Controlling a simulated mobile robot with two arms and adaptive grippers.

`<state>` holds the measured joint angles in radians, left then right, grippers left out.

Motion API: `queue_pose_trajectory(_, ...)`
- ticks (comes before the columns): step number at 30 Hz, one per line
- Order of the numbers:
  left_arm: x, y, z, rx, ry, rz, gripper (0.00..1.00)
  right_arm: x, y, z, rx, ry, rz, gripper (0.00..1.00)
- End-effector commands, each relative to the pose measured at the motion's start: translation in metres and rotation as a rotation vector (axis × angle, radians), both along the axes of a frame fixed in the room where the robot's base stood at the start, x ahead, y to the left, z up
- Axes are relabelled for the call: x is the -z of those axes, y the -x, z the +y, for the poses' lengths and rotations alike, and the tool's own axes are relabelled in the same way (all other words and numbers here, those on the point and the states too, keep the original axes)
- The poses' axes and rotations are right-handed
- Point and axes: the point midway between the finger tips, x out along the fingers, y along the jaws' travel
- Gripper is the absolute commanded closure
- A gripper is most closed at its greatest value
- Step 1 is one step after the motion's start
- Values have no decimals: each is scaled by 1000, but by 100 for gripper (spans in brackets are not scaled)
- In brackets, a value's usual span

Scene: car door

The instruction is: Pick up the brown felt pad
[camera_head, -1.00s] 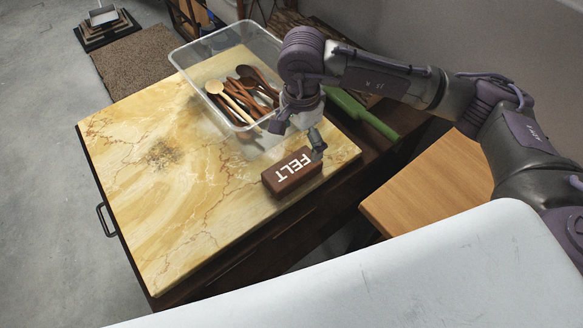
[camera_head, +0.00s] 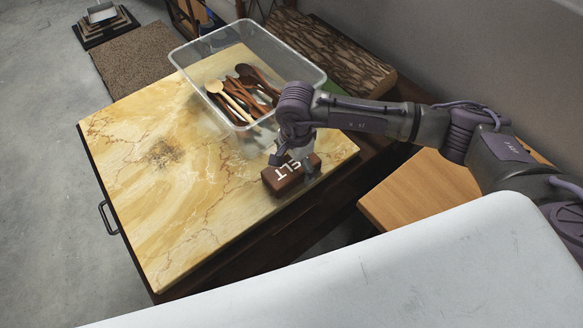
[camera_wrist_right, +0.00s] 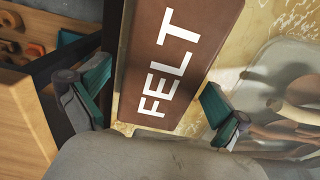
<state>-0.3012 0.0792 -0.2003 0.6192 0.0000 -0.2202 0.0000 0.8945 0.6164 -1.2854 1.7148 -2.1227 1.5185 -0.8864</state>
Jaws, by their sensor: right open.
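The brown felt pad (camera_head: 283,179) is a brown block with white FELT lettering, lying near the right front edge of the yellow marbled tabletop (camera_head: 190,210). In the right wrist view the felt pad (camera_wrist_right: 178,62) lies between the two open fingers, its lettered face toward the camera. My right gripper (camera_head: 295,163) is over the pad and hides part of its lettering; it also shows in the right wrist view (camera_wrist_right: 155,100). Its fingers have green-lined tips, one on each side of the pad, with visible gaps. My left gripper is not in view.
A clear plastic bin (camera_head: 248,75) with several wooden spoons (camera_head: 238,95) stands behind the pad, close to my right gripper. A light wooden surface (camera_head: 425,190) is at the right. The left and front of the marbled top are clear.

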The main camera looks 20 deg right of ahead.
Motion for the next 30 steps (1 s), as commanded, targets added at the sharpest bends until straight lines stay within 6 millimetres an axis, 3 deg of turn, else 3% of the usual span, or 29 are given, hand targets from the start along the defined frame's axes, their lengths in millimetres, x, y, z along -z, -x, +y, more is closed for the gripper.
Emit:
queue_pose_trajectory(2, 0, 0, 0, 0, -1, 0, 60, 0, 0, 0, 0, 0, 0, 0)
queue_pose_trajectory(13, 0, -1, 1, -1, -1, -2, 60, 0, 0, 0, 1, 0, 0, 62)
queue_pose_trajectory(23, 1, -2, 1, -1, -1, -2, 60, -3, -1, 0, 1, -1, -2, 64)
queue_pose_trajectory(30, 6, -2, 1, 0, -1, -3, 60, -30, -2, 0, 0, -1, -7, 64)
